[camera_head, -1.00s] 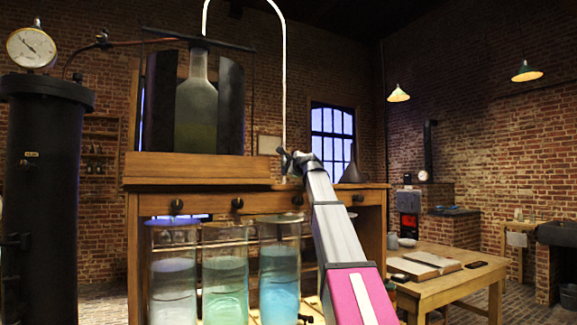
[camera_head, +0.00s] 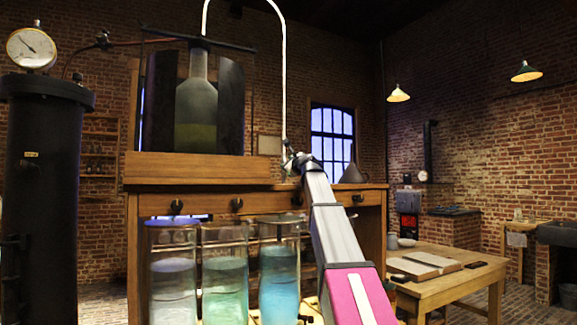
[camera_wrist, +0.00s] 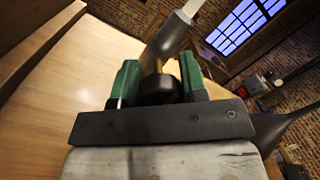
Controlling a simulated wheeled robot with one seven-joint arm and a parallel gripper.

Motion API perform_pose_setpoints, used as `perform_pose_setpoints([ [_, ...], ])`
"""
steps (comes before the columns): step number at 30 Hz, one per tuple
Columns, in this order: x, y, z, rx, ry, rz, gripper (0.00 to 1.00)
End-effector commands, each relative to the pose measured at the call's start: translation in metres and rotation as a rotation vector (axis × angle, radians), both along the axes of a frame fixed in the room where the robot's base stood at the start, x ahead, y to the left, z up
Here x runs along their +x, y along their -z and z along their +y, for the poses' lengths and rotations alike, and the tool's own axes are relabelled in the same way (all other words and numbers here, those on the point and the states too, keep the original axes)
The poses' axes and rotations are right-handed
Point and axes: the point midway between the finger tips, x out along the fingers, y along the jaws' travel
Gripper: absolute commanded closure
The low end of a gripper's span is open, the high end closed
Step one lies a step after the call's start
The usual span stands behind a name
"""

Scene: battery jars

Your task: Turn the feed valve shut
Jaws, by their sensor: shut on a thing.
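The feed valve (camera_head: 285,149) sits at the lower end of a thin pale tube (camera_head: 284,85), above the right part of the wooden cabinet top. In the wrist view the valve shows as a grey metal body (camera_wrist: 167,45) with a dark rounded knob (camera_wrist: 158,90). My gripper (camera_head: 295,159) is at the valve. In the wrist view its green-padded fingers (camera_wrist: 157,84) stand on either side of the knob, shut on it. The black bar of my gripper hides the knob's near side. The valve's exact angle is hard to tell.
Three glass jars (camera_head: 226,285) with coloured liquid stand below, left of my arm. A large bottle (camera_head: 196,105) stands on the cabinet (camera_head: 150,184). A dark funnel (camera_head: 353,173) is at the cabinet's right.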

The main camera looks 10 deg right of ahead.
Motion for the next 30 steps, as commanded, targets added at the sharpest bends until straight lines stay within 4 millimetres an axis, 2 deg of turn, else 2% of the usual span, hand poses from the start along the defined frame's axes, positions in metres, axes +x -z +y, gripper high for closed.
perform_pose_setpoints([
  [8, 0.000, 0.000, -0.001, 0.002, 0.001, -0.001, 0.84],
  [9, 0.000, 0.000, -0.001, 0.002, 0.001, 0.000, 0.47],
  [10, 0.000, 0.000, -0.001, 0.002, 0.001, 0.000, 0.37],
  [11, 0.000, 0.000, -0.001, 0.002, 0.001, 0.000, 0.35],
  [22, -0.004, 0.001, -0.001, 0.001, 0.001, 0.000, 0.35],
  [26, -0.015, 0.002, -0.004, 0.000, 0.001, -0.001, 0.35],
  [30, -0.035, 0.005, -0.010, 0.001, 0.001, -0.002, 0.35],
])
